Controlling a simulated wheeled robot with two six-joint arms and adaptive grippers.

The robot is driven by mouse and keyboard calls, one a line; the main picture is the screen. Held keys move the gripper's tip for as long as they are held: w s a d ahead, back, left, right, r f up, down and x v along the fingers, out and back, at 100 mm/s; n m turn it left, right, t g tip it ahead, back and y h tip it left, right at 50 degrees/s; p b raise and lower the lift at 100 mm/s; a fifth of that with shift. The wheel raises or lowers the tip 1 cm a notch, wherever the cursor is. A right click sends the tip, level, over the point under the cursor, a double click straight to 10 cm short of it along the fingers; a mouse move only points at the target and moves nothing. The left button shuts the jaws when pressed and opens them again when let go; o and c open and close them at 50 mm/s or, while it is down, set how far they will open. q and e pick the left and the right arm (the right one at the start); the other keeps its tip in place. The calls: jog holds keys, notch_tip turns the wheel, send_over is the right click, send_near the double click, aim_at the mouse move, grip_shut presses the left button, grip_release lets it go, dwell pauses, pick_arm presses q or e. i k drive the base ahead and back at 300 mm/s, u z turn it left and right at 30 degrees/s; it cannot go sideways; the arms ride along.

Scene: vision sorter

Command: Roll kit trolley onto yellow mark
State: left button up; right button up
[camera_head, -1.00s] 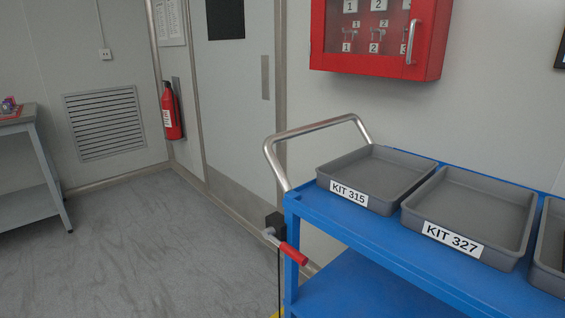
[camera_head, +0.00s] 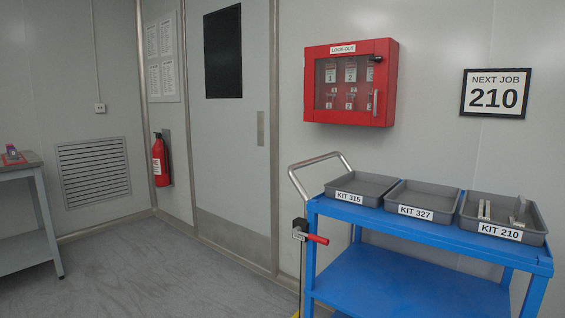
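The blue kit trolley (camera_head: 400,280) stands at the right against the wall side, with a bent silver push handle (camera_head: 293,172) at its left end. Three grey trays stand on its top: KIT 315 (camera_head: 362,181), KIT 327 (camera_head: 422,190) and KIT 210 (camera_head: 535,232). The KIT 210 tray holds a few pale parts; the other two look empty. A lever with a red grip (camera_head: 317,239) sits beside the trolley's left end. A small sliver of yellow (camera_head: 296,314) shows on the floor at the bottom edge, mostly hidden. Neither of my grippers is in view.
A sign (camera_head: 495,93) reads NEXT JOB 210. A red lock-out cabinet (camera_head: 390,85) hangs on the wall. A fire extinguisher (camera_head: 160,160) hangs beside the door (camera_head: 228,140). A grey table (camera_head: 28,250) stands at the left edge. The floor (camera_head: 150,275) between table and trolley is clear.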

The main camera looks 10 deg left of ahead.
aim_at(366, 280)
jog(key=u, duration=0.55)
jog(key=i, duration=1.9)
jog(key=z, duration=0.7)
